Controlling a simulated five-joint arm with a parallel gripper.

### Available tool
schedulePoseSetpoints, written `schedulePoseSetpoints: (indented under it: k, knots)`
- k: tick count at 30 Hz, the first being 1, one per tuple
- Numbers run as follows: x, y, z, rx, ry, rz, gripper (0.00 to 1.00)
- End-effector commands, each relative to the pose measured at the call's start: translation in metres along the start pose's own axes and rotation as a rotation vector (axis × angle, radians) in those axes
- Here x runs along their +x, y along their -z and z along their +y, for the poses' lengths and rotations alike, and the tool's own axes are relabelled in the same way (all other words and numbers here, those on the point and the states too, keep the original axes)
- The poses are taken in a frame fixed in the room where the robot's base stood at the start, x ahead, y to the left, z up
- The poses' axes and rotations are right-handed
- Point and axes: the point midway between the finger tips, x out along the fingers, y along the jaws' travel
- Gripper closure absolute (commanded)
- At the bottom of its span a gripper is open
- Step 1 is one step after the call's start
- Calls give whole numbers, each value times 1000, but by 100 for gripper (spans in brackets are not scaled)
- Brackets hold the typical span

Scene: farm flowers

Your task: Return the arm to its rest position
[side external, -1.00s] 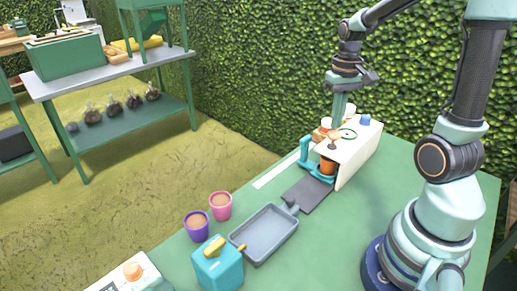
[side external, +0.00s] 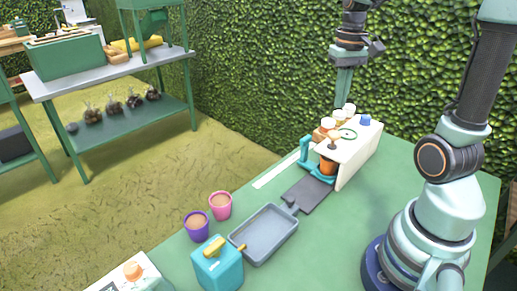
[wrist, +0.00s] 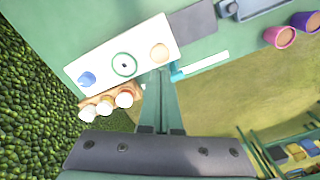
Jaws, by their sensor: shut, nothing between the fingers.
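My gripper (side external: 344,90) is shut and empty, pointing down above the back of the white box-like stand (side external: 356,158) on the green table. In the wrist view its closed teal fingers (wrist: 160,80) reach toward the edge of the white top (wrist: 105,68). An orange pot (side external: 327,166) sits in a teal holder (side external: 308,158) at the stand's left side. Several white-capped containers (side external: 348,108) stand behind the white top, close to the fingertips; I cannot tell whether they touch.
A hedge (side external: 260,70) rises behind the table. The table right of the stand is clear up to my base.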

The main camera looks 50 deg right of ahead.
Motion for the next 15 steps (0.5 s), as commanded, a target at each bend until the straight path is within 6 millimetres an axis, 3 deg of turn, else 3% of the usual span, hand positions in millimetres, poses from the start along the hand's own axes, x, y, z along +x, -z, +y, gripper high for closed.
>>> schedulePoseSetpoints:
  k: [7,15]
  knots:
    - [-4,-4,-11,-33,1,30,100]
    - [-19,-42,-81,-264,33,245,100]
